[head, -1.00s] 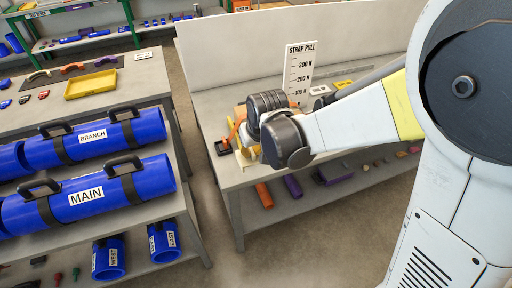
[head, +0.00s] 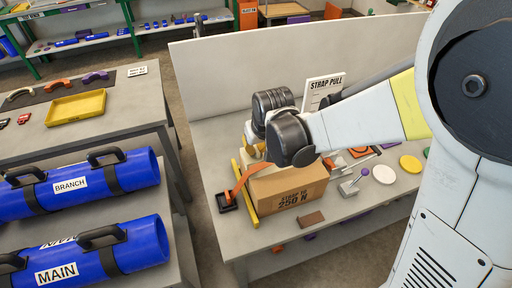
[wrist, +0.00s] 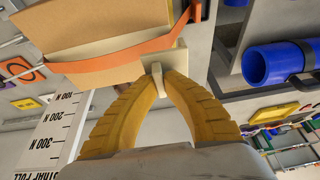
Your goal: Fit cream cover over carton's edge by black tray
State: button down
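The brown carton (head: 290,190), marked 250 N, stands on the bench. An orange strap (head: 248,177) runs from it down to the black tray (head: 227,202) at its left. My gripper (wrist: 157,74) has yellow ribbed fingers, closed on the tab of a cream cover (wrist: 178,60). In the wrist view the cover is by the carton's edge (wrist: 100,35) and next to the orange strap; I cannot tell whether it touches the carton. In the head view my wrist hides most of the gripper and the carton's top.
A yellow bar (head: 247,195) lies along the carton's left side. A brown block (head: 312,219), a metal bracket with a purple knob (head: 352,184) and a white disc (head: 384,174) lie to the right. The STRAP PULL scale (head: 323,88) stands behind. Blue cylinders (head: 80,187) fill the left rack.

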aim_at(256, 157)
jog(key=shift+s+f+b, duration=0.35)
jog(key=shift+f+b, duration=0.1)
jog(key=shift+f, duration=0.05)
notch_tip(256, 157, down, 8)
jog(key=b, duration=0.6)
jog(key=shift+w+r, duration=0.15)
jog(key=shift+r, duration=0.1)
jog(key=c, duration=1.5)
grip_release()
jog(key=shift+c, duration=0.2)
jog(key=shift+r, duration=0.15)
jog(key=shift+r+p, duration=1.85)
jog(key=shift+r, duration=0.6)
